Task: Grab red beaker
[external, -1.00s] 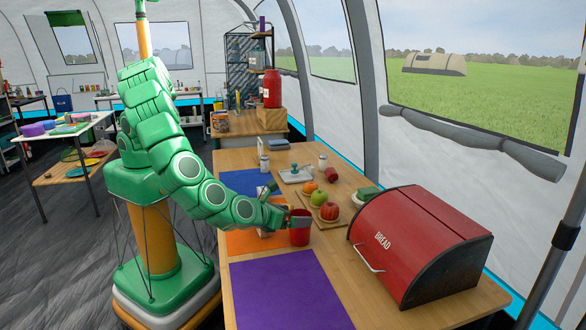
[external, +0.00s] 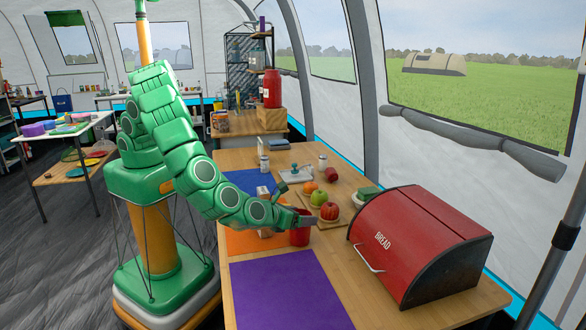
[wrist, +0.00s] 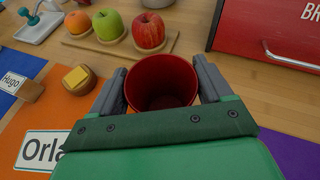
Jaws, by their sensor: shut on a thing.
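The red beaker (external: 300,236) stands upright near the middle of the wooden table, by the right edge of the orange mat. In the wrist view I look down into the open, empty red beaker (wrist: 160,82). My gripper (external: 303,221) reaches it from the left. Its two grey fingers (wrist: 160,88) lie on either side of the beaker, and the gripper is shut on it. The beaker's lower part is partly hidden in the wrist view.
An orange, a green apple and a red apple (external: 329,211) sit on a wooden board just behind the beaker. A red bread box (external: 420,240) stands to the right. A purple mat (external: 285,290) lies bare in front. A small carton (external: 264,196) stands behind my wrist.

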